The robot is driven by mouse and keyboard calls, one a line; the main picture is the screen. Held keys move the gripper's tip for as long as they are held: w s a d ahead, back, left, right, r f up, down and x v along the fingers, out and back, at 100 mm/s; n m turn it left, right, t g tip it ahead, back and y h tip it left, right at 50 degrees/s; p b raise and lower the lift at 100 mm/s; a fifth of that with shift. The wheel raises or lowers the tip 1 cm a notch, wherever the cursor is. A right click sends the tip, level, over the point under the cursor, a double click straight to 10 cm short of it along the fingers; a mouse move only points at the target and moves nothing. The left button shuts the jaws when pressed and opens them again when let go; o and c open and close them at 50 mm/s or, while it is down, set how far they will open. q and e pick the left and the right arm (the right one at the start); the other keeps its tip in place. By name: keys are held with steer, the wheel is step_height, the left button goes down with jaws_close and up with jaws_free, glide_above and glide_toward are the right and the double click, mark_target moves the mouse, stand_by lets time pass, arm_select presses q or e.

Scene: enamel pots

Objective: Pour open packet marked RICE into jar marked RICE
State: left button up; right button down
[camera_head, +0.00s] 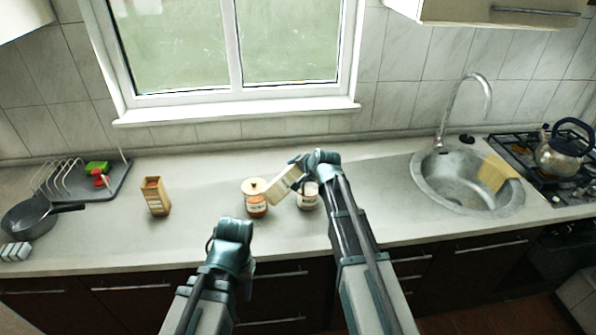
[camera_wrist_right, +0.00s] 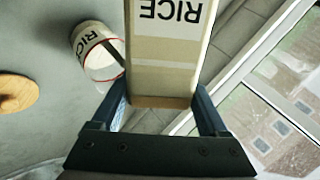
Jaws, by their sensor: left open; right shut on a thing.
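My right gripper (camera_wrist_right: 160,112) is shut on the packet marked RICE (camera_wrist_right: 165,55), gripping its sides. In the head view this pale packet (camera_head: 284,183) is held tilted in the air, beside and above the jar marked RICE (camera_head: 307,201). The jar stands upright on the counter, partly behind my right gripper (camera_head: 304,164). Its RICE label shows in the right wrist view (camera_wrist_right: 88,42), just left of the packet. I cannot tell whether any rice is falling. My left gripper (camera_head: 232,226) is open and empty near the counter's front edge.
Another open packet (camera_head: 155,196) stands farther left. A wooden disc (camera_wrist_right: 16,93) lies on the counter. A sink (camera_head: 467,183) is at right, a pan (camera_head: 28,220) at far left.

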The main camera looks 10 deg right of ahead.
steer(key=shift+w+d+f+m+g+y+b, duration=0.3)
steer(key=shift+w+d+f+g+y, duration=0.15)
steer(key=shift+d, duration=0.3)
stand_by(0.8)
steer(key=shift+w+d+m+g+y, duration=0.15)
steer(key=shift+d+m+g+y, duration=0.1)
steer(key=shift+m+y, duration=0.1)
steer(key=shift+w+d+g+y, duration=0.2)
steer(key=shift+g+y, duration=0.1)
steer(key=shift+y, duration=0.2)
steer(key=shift+m, duration=0.35)
steer(key=shift+d+y, duration=0.2)
steer(key=shift+y, duration=0.3)
steer(key=shift+w+m+g+y, duration=0.1)
steer(key=shift+m+g+y, duration=0.2)
steer(key=shift+m+g, duration=0.1)
steer(key=shift+r, duration=0.1)
